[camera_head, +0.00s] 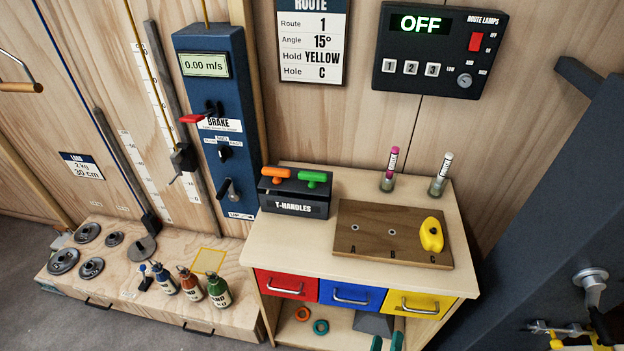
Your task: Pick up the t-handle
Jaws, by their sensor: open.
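Two t-handles stand in a black holder labelled T-HANDLES (296,208) at the left of the wooden cabinet top. The orange t-handle (275,173) is on the left and the green t-handle (312,178) is on the right. Their crossbars show above the holder; their shafts are hidden inside it.
Right of the holder lies a brown board (380,240) marked A, B, C, with a yellow hold (431,235) at C. Two small tubes (440,175) stand behind it. A blue brake box (215,120) rises at the left. Bottles (217,290) stand on the lower bench.

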